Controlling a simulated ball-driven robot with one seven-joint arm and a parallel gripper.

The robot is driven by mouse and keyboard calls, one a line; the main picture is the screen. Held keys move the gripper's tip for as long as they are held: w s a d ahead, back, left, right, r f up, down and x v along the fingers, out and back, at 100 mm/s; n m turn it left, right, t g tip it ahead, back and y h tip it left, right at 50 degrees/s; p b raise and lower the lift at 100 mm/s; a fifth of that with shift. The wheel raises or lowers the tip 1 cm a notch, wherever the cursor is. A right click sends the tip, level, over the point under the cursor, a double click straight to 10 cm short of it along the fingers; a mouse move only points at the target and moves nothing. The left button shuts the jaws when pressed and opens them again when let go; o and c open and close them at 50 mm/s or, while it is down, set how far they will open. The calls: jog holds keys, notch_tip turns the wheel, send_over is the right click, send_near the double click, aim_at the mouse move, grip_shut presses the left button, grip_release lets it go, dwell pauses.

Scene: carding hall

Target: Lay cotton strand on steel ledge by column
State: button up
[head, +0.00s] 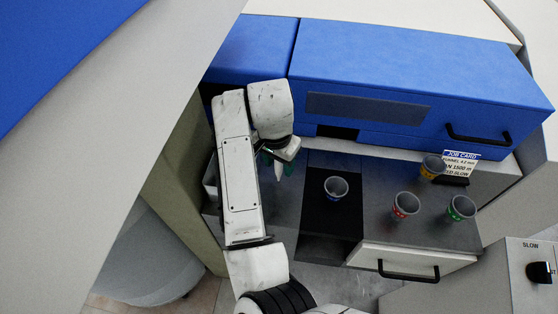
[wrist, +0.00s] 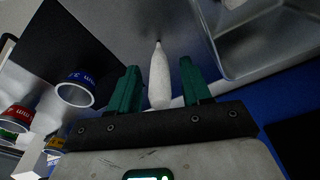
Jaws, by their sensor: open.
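The white cotton strand (wrist: 159,78) is a slim tapered piece lying between my gripper's two green fingers in the wrist view. It also shows as a small white tip below the fingers in the head view (head: 278,172). My gripper (wrist: 160,88) is open, with a gap visible beside the strand towards the right finger. In the head view my gripper (head: 277,162) is over the grey steel ledge (head: 288,192), left of the black mat. I cannot tell whether the strand touches the ledge. The beige column (head: 186,170) stands left of my arm, which hides part of the ledge.
Red (head: 405,205), green (head: 461,208) and yellow (head: 432,168) cups stand to the right. A metal tray (wrist: 265,40) is close to the right finger. The blue machine cover (head: 400,85) rises behind.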

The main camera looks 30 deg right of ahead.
jog(key=r, duration=0.7)
jog(key=shift+s+a+r, duration=0.2)
jog(key=shift+a+r, duration=0.2)
